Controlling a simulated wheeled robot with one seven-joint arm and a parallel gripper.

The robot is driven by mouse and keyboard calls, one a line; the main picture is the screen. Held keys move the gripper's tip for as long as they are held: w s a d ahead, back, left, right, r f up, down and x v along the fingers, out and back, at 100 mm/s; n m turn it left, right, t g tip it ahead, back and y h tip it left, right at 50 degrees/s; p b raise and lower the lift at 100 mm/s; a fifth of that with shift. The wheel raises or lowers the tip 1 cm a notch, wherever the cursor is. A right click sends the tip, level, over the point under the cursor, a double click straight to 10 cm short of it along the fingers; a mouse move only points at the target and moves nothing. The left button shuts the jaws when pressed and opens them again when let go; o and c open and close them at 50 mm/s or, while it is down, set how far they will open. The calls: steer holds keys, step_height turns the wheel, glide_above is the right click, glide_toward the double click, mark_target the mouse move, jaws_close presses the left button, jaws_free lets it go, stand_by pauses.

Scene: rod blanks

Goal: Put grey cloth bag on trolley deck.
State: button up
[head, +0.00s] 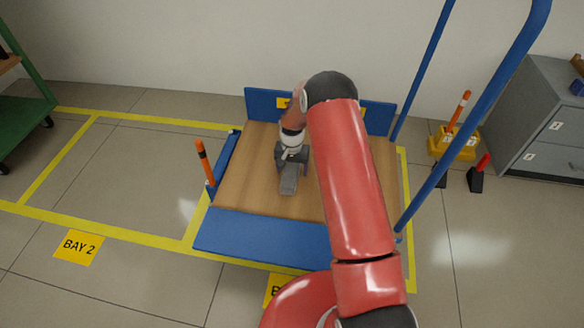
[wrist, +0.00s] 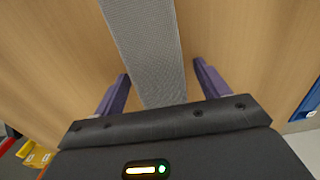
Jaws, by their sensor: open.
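The grey cloth bag (head: 289,182) is a long, narrow grey piece lying on the wooden trolley deck (head: 242,185). In the wrist view the bag (wrist: 146,45) runs from the top edge down between my fingers, and the deck (wrist: 250,40) shows on both sides of it. My gripper (head: 291,165) is open over the bag's far part. In the wrist view its two purple fingers (wrist: 161,75) stand on either side of the bag with a gap at each side. The near end of the bag in that view is hidden behind my gripper body.
Blue panels edge the deck, with a blue rail (head: 430,170) on the right. A yellow-based post (head: 452,142) and a grey cabinet (head: 535,110) stand right.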

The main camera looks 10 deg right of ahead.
step_height(320, 180, up, 12)
steer(key=p, duration=0.2)
step_height(320, 180, up, 13)
steer(key=n+t, duration=0.1)
glide_above(292, 165)
steer(key=s, duration=0.5)
steer(key=s+r+n+t, duration=0.1)
steer(key=s+r+t, duration=0.1)
steer(key=s+r, duration=0.9)
steer(key=s+r+n+t, duration=0.1)
steer(key=s+r, duration=0.1)
steer(key=s, duration=0.8)
steer(key=s+r+n+t, duration=0.1)
steer(key=s+r, duration=0.2)
steer(key=s, duration=0.7)
steer(key=shift+r+n+t, duration=0.2)
steer(key=shift+n+t, duration=0.1)
steer(key=shift+d, duration=0.1)
step_height(292, 165, up, 6)
steer(key=p, duration=0.5)
